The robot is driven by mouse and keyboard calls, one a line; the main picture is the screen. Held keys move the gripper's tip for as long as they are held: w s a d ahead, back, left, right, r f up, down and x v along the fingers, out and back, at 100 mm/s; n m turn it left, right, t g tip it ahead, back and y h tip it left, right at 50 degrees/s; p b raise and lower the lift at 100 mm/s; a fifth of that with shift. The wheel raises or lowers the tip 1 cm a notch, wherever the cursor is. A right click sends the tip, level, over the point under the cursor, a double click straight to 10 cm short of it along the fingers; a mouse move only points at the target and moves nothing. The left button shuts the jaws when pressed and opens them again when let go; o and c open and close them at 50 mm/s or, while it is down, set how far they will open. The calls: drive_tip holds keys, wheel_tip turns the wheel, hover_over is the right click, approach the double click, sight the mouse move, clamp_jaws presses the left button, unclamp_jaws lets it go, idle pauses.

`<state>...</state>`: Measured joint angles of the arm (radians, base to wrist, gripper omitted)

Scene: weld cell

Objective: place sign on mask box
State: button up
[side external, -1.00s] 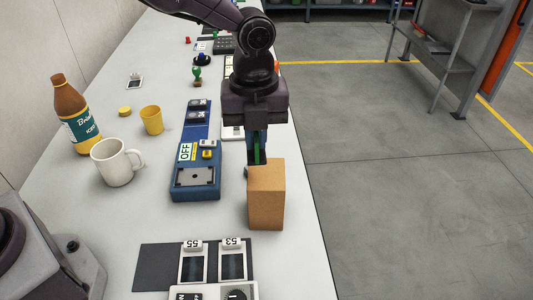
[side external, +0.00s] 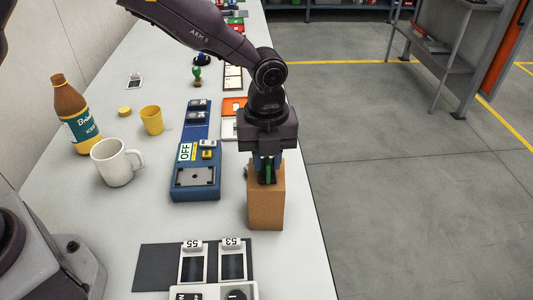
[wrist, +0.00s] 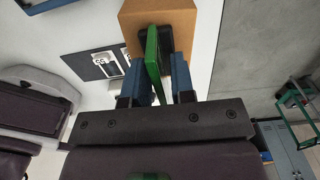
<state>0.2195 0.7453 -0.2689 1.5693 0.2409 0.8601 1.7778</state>
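The sign (wrist: 152,52) is a narrow green plate on a dark base. In the wrist view its base rests on top of the mask box, a plain brown cardboard box (side external: 266,209) standing upright near the table's right edge. My gripper (side external: 267,173) points down over the box, with its blue fingers on either side of the sign. In the wrist view my gripper (wrist: 160,66) shows a gap between the right finger and the sign, so it looks slightly open. The sign's front is hidden from the side view.
A blue panel (side external: 183,196) marked OFF lies left of the box. A white mug (side external: 117,166), yellow cup (side external: 152,121) and brown bottle (side external: 76,115) stand farther left. A dark mat (side external: 158,268) with numbered white holders lies in front. The table drops off right of the box.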

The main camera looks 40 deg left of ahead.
drive_tip(key=shift+o, duration=0.5)
drive_tip(key=shift+r, duration=0.1)
wheel_tip(320, 180, up, 12)
drive_tip(key=s+a+r+n+t, duration=0.2)
drive_tip(key=s+a+r+n, duration=0.3)
drive_tip(key=a+r+n, duration=0.15)
drive_tip(key=s+a+r+n+t, duration=0.1)
drive_tip(key=s+a+n, duration=0.5)
drive_tip(key=s+n, duration=0.3)
drive_tip(key=s+a+n+t, duration=0.2)
drive_tip(key=s+a+n, duration=0.4)
drive_tip(key=n, duration=0.5)
drive_tip(key=shift+s+r+t, duration=0.3)
drive_tip(key=shift+s+r, duration=0.05)
drive_tip(key=shift+s, duration=1.05)
drive_tip(key=shift+n, duration=0.25)
